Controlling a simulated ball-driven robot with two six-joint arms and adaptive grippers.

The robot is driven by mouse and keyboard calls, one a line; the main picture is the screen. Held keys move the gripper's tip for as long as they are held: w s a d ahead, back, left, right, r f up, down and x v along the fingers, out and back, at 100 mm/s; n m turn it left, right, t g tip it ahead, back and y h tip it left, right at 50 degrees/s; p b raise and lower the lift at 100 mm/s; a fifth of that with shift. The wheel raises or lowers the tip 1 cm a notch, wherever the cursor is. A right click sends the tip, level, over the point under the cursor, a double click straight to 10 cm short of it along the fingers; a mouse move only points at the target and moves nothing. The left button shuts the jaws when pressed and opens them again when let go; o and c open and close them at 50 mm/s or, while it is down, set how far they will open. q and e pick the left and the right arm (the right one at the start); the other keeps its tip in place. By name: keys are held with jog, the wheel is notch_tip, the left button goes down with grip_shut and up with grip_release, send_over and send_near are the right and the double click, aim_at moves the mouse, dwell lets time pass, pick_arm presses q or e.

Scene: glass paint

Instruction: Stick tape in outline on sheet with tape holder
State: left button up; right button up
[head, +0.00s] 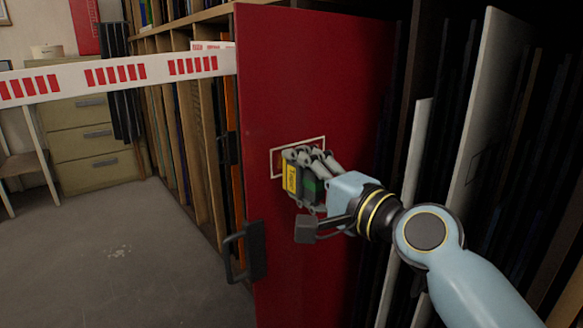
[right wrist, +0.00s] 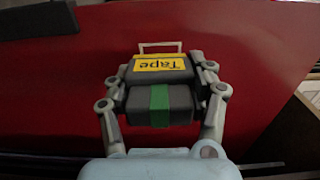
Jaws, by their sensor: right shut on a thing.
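The sheet (head: 310,80) is a large red upright panel with a pale rectangular outline (head: 298,140) on its face. My left gripper is not in view.
A black handle (head: 245,252) is at the sheet's lower left edge. White tape with red marks (head: 115,75) stretches across the left. Racks with upright panels (head: 490,110) stand on the right. A drawer cabinet (head: 95,140) stands at the back left, with open floor (head: 110,255) before it.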

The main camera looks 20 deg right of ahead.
aim_at(321, 186)
jog(key=shift+v, duration=1.05)
jog(key=shift+v, duration=1.5)
jog(key=o, duration=0.7)
jog(key=shift+c, duration=0.2)
jog(key=c, duration=0.7)
jog(key=shift+o, duration=0.2)
jog(key=shift+w, duration=0.15)
